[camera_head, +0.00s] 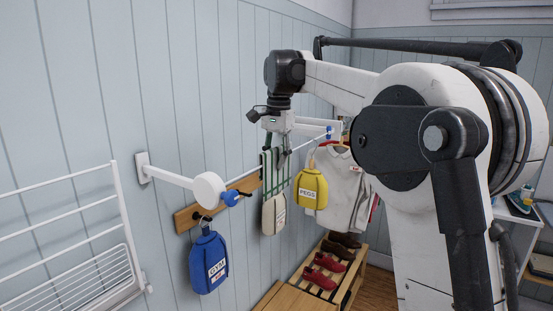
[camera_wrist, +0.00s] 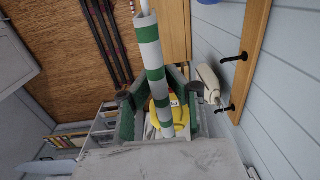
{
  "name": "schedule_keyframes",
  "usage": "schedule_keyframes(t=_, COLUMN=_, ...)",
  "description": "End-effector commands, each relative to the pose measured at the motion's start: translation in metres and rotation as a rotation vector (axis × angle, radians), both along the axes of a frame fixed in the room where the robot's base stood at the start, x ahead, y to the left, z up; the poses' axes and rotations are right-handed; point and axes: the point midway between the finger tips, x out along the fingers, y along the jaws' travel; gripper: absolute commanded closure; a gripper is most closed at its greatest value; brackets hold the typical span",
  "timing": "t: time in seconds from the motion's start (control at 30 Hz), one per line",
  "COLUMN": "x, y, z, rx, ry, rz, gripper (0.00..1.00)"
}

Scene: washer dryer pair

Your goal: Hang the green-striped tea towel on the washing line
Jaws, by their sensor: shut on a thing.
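The green-striped tea towel (camera_head: 268,163) hangs upright below my gripper (camera_head: 278,142) in the head view, close to the washing line (camera_head: 300,147). My gripper is shut on it near its top. In the wrist view the towel (camera_wrist: 151,55) is a narrow white and green strip running down between my fingers (camera_wrist: 160,100). The line runs from a white wall reel (camera_head: 208,190) to a far white bracket (camera_head: 316,127) with a blue end. I cannot tell whether the towel touches or crosses the line; my gripper hides that part.
A blue bag (camera_head: 208,262), a cream bag (camera_head: 273,215) and a yellow bag (camera_head: 311,190) hang along the wall. A wooden hook rail (camera_head: 187,217) is behind the line. Shoes stand on a low rack (camera_head: 318,278). A white drying rack (camera_head: 75,225) is at left.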

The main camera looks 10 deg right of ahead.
Motion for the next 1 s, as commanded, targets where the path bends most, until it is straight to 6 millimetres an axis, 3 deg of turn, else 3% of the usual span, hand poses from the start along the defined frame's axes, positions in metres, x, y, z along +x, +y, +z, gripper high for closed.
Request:
schedule_keyframes(t=0.6, x=0.000, y=0.000, z=-0.022, rx=0.000, ry=0.000, rz=0.000, gripper=1.00)
schedule_keyframes(t=1.0, x=0.000, y=0.000, z=-0.024, rx=0.000, ry=0.000, rz=0.000, gripper=1.00)
